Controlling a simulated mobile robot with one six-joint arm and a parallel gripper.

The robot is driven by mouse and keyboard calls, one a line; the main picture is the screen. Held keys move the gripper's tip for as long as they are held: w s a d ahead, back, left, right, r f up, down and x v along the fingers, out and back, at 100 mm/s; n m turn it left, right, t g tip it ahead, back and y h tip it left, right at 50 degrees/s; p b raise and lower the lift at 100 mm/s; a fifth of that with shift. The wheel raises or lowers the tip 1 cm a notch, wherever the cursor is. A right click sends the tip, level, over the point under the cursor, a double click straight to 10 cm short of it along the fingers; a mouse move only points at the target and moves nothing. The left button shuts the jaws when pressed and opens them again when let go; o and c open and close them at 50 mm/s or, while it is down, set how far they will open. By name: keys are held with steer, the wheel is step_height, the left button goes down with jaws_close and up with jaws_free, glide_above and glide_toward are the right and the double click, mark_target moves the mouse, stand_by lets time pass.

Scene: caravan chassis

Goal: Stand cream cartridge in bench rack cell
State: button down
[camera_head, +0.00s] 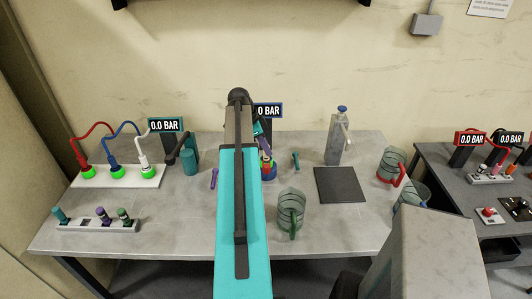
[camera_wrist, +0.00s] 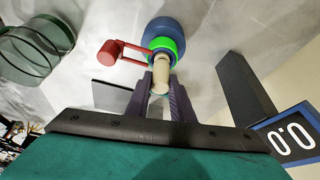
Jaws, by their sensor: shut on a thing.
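The cream cartridge (camera_wrist: 161,72) is between the fingers of my gripper (camera_wrist: 162,88) in the wrist view. My gripper is shut on it. The cartridge's far end is at the green ring of a round blue housing (camera_wrist: 163,30); I cannot tell whether it is seated there or just clear. In the camera_head view my gripper (camera_head: 265,150) is over the blue housing (camera_head: 269,175), and my arm hides much of it. The bench rack (camera_head: 80,224) is a pale block at the front left, holding teal, purple and green-topped cartridges.
A red lever (camera_wrist: 112,50) sticks out beside the blue housing. A blue-framed gauge (camera_head: 267,110) stands behind. A green jug (camera_head: 291,209), a dark mat (camera_head: 340,184), a tap bottle (camera_head: 336,138) and a white hose strip (camera_head: 105,184) are on the bench. Bare bench lies between rack and arm.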

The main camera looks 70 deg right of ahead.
steer(key=shift+r, duration=0.1)
steer(key=shift+r+b, duration=1.85)
steer(key=shift+r, duration=3.05)
